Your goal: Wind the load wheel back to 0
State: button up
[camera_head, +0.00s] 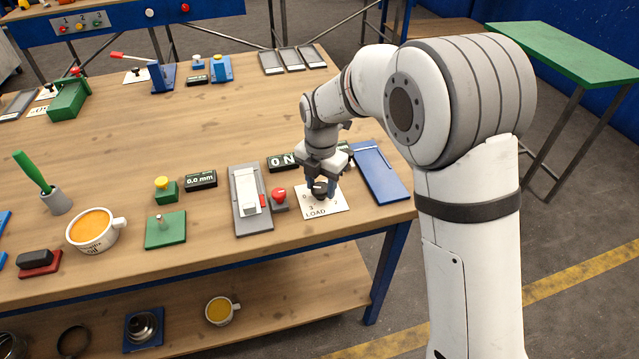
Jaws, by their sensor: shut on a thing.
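The load wheel (319,193) is a small dark knob on a white plate marked LOAD (316,211), near the right front of the wooden table. Some printed figures show around it, a 3 at its lower left among them; the rest are partly covered. My gripper (320,188) points down from above and is shut on the load wheel. The fingers and the wrist hide much of the wheel, so I cannot tell which figure it points to.
A red button (279,196) and a grey slide unit (248,203) stand close left of the plate. A blue tray (380,176) lies close right. Behind is a display (281,162) reading ON, partly hidden. A cup (93,230) stands at the left front.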

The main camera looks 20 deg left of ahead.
aim_at(321, 188)
jog(key=shift+s+f+n, duration=0.15)
jog(key=shift+s+n, duration=0.05)
jog(key=shift+n, duration=0.3)
jog(key=o, duration=1)
jog(key=shift+w, duration=0.1)
jog(key=shift+r, duration=0.2)
jog(key=shift+r, duration=3.85)
